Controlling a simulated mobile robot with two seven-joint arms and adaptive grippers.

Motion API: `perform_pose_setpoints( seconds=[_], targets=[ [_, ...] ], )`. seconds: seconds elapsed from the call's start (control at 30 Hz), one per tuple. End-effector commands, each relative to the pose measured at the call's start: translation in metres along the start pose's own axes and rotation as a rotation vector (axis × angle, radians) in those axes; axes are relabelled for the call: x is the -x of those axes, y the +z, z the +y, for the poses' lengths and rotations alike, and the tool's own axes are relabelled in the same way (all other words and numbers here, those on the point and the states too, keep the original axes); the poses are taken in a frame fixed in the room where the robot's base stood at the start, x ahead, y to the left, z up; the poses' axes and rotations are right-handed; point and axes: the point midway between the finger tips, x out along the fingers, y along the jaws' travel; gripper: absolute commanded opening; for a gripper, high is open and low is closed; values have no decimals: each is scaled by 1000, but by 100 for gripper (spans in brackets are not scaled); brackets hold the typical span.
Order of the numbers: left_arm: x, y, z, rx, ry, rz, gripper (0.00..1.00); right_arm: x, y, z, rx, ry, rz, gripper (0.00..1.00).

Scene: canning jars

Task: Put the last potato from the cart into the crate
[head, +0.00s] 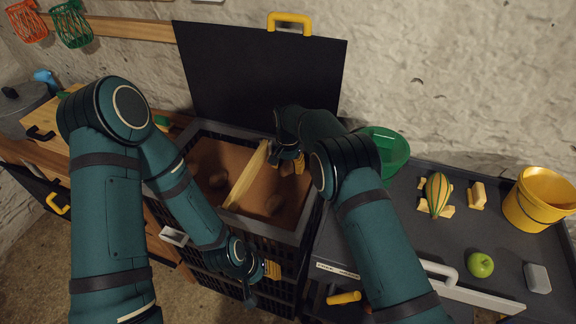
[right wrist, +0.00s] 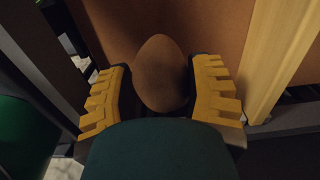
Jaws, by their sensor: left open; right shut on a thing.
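The crate (head: 283,232) stands open in the middle of the head view, with brown inner walls and a pale wooden divider (head: 246,178) across it. My right gripper (head: 291,161) is over the crate's back right part, right of the divider. In the right wrist view its yellow fingers (right wrist: 163,92) are shut on a brown potato (right wrist: 162,72), held against the brown wall behind. My left gripper (head: 264,270) is open and empty, low in front of the crate.
The black lid (head: 258,70) stands up behind the crate. A green bowl (head: 388,150) is close right of my right gripper.

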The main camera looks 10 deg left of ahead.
Motion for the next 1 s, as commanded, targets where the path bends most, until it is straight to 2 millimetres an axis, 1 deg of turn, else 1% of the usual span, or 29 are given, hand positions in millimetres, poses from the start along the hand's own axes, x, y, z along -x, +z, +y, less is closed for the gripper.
perform_pose_setpoints(
  seconds=[1.0],
  targets=[
    [-9, 1, -3, 0, 0, 0, 47, -14, 0, 0, 0, 0, 0, 42]
  ],
)
